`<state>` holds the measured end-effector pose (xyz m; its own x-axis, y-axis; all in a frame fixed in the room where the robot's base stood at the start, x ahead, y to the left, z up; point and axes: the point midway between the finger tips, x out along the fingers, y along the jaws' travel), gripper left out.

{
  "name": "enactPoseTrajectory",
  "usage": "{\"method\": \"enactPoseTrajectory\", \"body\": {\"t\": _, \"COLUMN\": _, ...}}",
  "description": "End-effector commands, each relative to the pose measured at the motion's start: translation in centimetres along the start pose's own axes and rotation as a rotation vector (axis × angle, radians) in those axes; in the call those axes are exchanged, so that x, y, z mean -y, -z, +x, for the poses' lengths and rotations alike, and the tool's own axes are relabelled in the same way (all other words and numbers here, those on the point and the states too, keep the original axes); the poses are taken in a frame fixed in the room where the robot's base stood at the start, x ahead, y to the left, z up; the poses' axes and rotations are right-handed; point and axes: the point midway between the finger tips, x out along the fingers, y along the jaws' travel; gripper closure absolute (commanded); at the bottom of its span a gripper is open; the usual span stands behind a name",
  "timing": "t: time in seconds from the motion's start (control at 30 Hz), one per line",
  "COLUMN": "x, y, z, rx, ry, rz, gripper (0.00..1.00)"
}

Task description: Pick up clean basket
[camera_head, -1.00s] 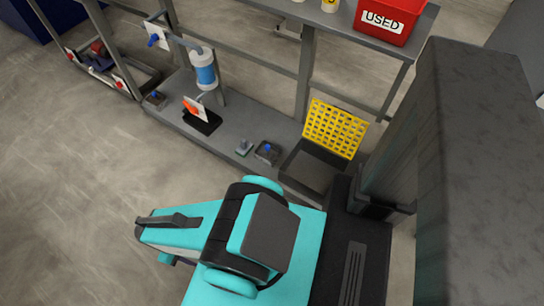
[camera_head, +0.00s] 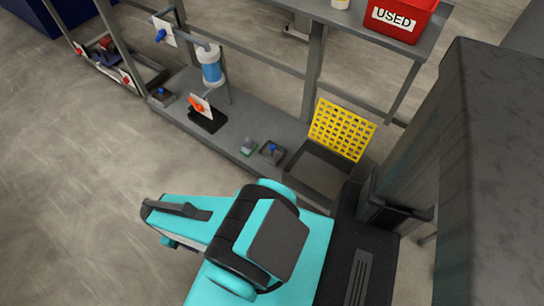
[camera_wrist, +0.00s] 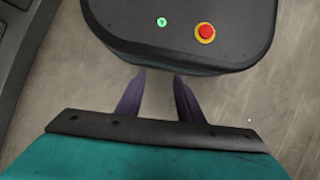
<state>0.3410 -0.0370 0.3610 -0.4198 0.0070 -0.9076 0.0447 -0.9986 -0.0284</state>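I cannot make out a basket marked clean in either view. A yellow grid panel (camera_head: 341,129) stands tilted up at the back edge of an open dark bin (camera_head: 318,171) on the low grey shelf, in the head view. I cannot tell whether either is part of the basket. My gripper (camera_wrist: 159,73) shows in the wrist view with its two dark fingers apart and nothing between them. In the head view my arm is folded low in front, and the gripper's fingers cannot be made out there.
A red bin labelled USED (camera_head: 402,17) stands on the upper shelf. The low shelf (camera_head: 232,126) holds a blue and white cylinder (camera_head: 211,66), an orange-handled valve (camera_head: 198,105) and small trays with blue knobs (camera_head: 272,152). Open floor (camera_head: 80,190) lies to the left.

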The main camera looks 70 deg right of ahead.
Motion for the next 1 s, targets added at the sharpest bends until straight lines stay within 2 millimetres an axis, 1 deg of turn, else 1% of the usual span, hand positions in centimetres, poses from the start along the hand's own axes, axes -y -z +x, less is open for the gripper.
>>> {"method": "enactPoseTrajectory", "body": {"t": 0.03, "x": -1.2, "y": 1.7, "z": 1.0, "rx": -0.011, "ry": 0.002, "rz": -0.007, "gripper": 0.66}}
{"method": "enactPoseTrajectory", "body": {"t": 0.17, "x": -4.6, "y": 4.4, "z": 1.5, "rx": -0.039, "ry": -0.002, "rz": -0.047, "gripper": 0.66}}
{"method": "enactPoseTrajectory", "body": {"t": 0.2, "x": -5.8, "y": 5.1, "z": 1.6, "rx": -0.047, "ry": -0.004, "rz": -0.059, "gripper": 0.66}}
{"method": "enactPoseTrajectory", "body": {"t": 0.37, "x": -10.5, "y": 7.7, "z": 2.2, "rx": -0.076, "ry": -0.016, "rz": -0.106, "gripper": 0.66}}
{"method": "enactPoseTrajectory", "body": {"t": 0.5, "x": -15.0, "y": 9.5, "z": 2.6, "rx": -0.097, "ry": -0.032, "rz": -0.145, "gripper": 0.66}}
{"method": "enactPoseTrajectory", "body": {"t": 0.57, "x": -17.0, "y": 10.1, "z": 2.8, "rx": -0.104, "ry": -0.039, "rz": -0.161, "gripper": 0.66}}
{"method": "enactPoseTrajectory", "body": {"t": 0.6, "x": -18.4, "y": 10.4, "z": 3.0, "rx": -0.108, "ry": -0.045, "rz": -0.171, "gripper": 0.66}}
{"method": "enactPoseTrajectory", "body": {"t": 0.67, "x": -20.5, "y": 10.8, "z": 3.2, "rx": -0.115, "ry": -0.053, "rz": -0.186, "gripper": 0.66}}
{"method": "enactPoseTrajectory", "body": {"t": 0.73, "x": -23.0, "y": 11.2, "z": 3.4, "rx": -0.121, "ry": -0.064, "rz": -0.203, "gripper": 0.66}}
{"method": "enactPoseTrajectory", "body": {"t": 0.87, "x": -27.7, "y": 11.5, "z": 4.0, "rx": -0.129, "ry": -0.084, "rz": -0.234, "gripper": 0.66}}
{"method": "enactPoseTrajectory", "body": {"t": 0.9, "x": -29.2, "y": 11.4, "z": 4.2, "rx": -0.13, "ry": -0.091, "rz": -0.243, "gripper": 0.66}}
{"method": "enactPoseTrajectory", "body": {"t": 0.97, "x": -31.4, "y": 11.3, "z": 4.5, "rx": -0.131, "ry": -0.101, "rz": -0.257, "gripper": 0.66}}
{"method": "enactPoseTrajectory", "body": {"t": 1.0, "x": -32.8, "y": 11.2, "z": 4.7, "rx": -0.131, "ry": -0.107, "rz": -0.266, "gripper": 0.66}}
